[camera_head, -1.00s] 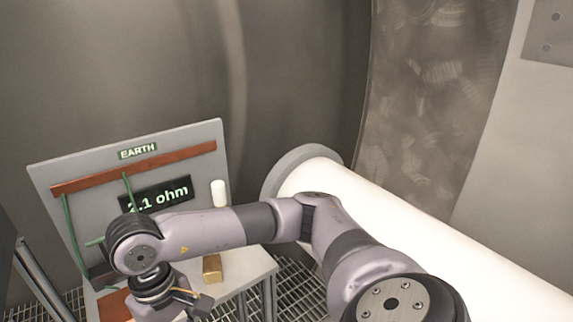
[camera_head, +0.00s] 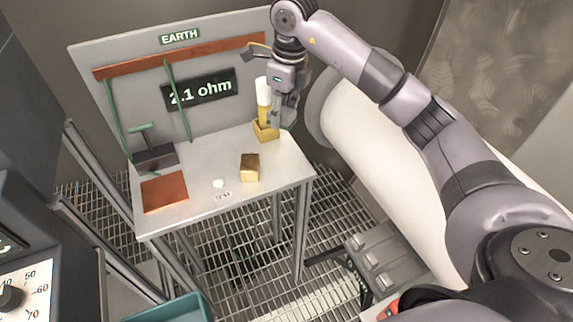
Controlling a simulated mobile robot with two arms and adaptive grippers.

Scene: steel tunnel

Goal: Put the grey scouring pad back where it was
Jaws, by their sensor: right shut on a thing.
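My right gripper (camera_head: 283,108) hangs fingers down over the back right of the small grey bench (camera_head: 205,194). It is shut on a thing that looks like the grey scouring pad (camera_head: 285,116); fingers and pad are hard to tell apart. They are close beside a yellow holder (camera_head: 265,131), from which a yellow-handled thing with a white top (camera_head: 264,93) stands up. I cannot tell whether the pad touches the bench or the holder. My left gripper is not in view.
On the bench are a brass block (camera_head: 250,167), a copper plate (camera_head: 164,192), a dark block with a green handle (camera_head: 153,155) and a white disc (camera_head: 218,183). The EARTH panel (camera_head: 200,58) stands behind. A white pipe (camera_head: 372,130) lies right; a teal bin (camera_head: 180,309) is below.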

